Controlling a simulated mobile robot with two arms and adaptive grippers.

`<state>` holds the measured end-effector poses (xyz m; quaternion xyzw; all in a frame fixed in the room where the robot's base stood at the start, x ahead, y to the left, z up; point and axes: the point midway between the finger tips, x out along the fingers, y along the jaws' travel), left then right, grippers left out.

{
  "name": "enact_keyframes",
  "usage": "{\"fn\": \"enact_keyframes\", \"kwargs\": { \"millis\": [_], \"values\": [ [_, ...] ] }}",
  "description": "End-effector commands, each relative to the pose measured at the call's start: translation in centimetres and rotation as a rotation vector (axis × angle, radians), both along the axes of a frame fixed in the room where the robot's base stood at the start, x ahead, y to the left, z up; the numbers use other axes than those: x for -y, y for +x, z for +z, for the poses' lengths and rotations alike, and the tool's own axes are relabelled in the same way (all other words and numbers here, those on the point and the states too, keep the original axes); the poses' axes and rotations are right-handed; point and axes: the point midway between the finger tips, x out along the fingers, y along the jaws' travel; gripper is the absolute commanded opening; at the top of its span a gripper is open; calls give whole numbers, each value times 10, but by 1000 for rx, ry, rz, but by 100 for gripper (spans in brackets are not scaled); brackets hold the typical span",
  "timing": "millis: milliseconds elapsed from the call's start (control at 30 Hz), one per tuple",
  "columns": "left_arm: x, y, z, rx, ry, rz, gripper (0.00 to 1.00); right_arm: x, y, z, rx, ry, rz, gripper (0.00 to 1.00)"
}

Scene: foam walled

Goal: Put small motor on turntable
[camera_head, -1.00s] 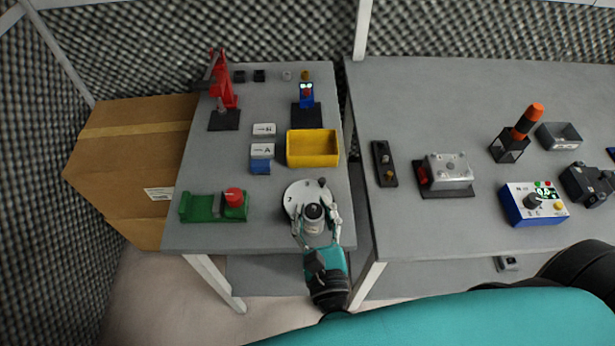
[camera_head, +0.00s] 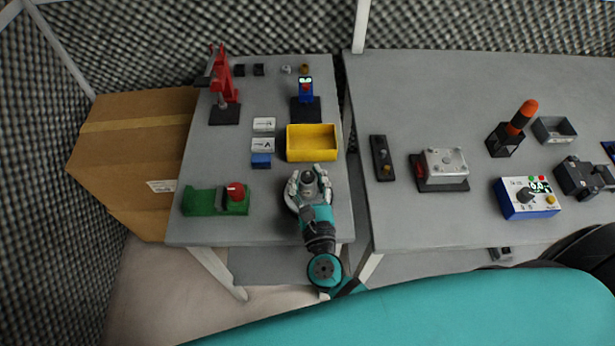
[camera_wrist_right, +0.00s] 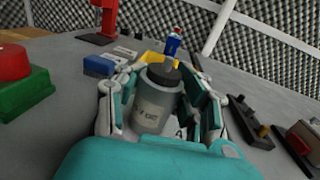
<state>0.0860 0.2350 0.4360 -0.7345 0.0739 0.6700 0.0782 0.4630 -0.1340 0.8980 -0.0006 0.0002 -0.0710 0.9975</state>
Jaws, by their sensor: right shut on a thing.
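The small motor, a grey cylinder with a dark top (camera_wrist_right: 157,100), is upright between the fingers of my right gripper (camera_head: 309,184). Whether the motor's base touches the disc is hidden. My left gripper is in neither view.
A yellow bin (camera_head: 312,143) stands just behind the turntable. A green fixture with a red knob (camera_head: 215,200) is to the left, and a blue block (camera_head: 261,160) lies nearer the bin. A black strip (camera_head: 382,158) is on the right table, across a gap.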

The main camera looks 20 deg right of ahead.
Motion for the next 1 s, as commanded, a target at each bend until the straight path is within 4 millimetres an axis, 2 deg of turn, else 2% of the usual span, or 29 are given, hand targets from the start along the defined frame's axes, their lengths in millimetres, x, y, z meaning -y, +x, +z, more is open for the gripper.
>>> {"fn": "enact_keyframes", "kwargs": {
  "millis": [167,200,400,667,767,800,1000],
  "values": [
    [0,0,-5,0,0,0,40,0,0,-4,1,1,0,0],
    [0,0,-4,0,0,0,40,0,0,-4,-1,1,0,37],
    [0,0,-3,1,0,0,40,0,0,-3,-1,1,0,63],
    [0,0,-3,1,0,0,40,0,0,-2,-1,1,0,63],
    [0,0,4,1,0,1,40,0,0,4,-1,0,0,63],
    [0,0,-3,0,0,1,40,-1,-6,-2,-3,0,1,63],
    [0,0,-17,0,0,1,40,-7,-45,-5,-5,2,2,63]
  ]
}}
